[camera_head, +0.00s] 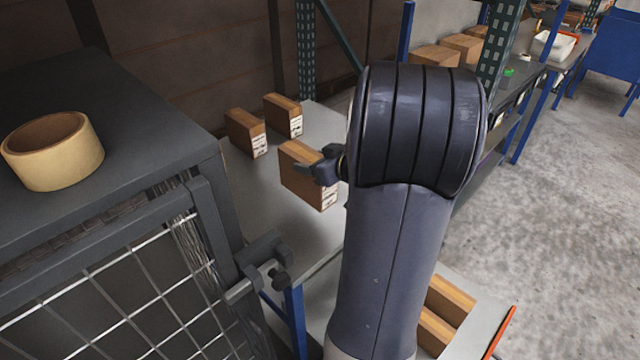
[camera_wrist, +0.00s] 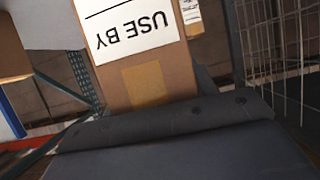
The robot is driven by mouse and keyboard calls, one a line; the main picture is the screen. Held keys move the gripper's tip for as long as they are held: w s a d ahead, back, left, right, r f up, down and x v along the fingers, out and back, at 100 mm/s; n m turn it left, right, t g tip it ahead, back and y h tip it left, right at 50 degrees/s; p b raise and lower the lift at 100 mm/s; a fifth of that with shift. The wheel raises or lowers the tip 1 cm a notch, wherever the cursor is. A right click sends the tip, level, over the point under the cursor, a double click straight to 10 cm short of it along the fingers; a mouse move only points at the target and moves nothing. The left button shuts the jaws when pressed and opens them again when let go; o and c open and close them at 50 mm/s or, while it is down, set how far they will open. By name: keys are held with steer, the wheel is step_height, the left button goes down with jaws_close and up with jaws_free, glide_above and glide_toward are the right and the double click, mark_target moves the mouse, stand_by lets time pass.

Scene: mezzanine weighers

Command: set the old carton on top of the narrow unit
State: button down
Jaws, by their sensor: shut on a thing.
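My gripper (camera_head: 322,168) is shut on a brown carton (camera_head: 303,184) over the pale shelf board in the head view. The carton has a white label on its end. In the wrist view, the held carton (camera_wrist: 150,84) fills the upper middle and shows a "USE BY" label upside down and a tan tape patch. I cannot tell if its underside touches the board. A dark cabinet (camera_head: 110,110) with a mesh door stands at the left; it may be the narrow unit, but no sign shows this. My arm hides part of the shelf.
Two similar cartons (camera_head: 246,133) (camera_head: 283,116) stand behind on the shelf board (camera_head: 275,215). A tape roll (camera_head: 52,150) sits on the cabinet's left part; the top right of it is bare. More cartons (camera_head: 450,300) lie lower right. A green rack post (camera_head: 306,50) rises behind.

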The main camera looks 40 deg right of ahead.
step_height(320, 180, down, 7)
steer(key=shift+r+b, duration=0.15)
steer(key=shift+b, duration=0.7)
steer(key=c, duration=0.5)
jaws_free()
steer(key=shift+f, duration=0.2)
steer(key=shift+r, duration=0.25)
steer(key=p+v, duration=0.1)
steer(key=v, duration=1.1)
steer(key=shift+s+f+p, duration=0.1)
steer(key=shift+f+p, duration=0.05)
steer(key=shift+p, duration=0.25)
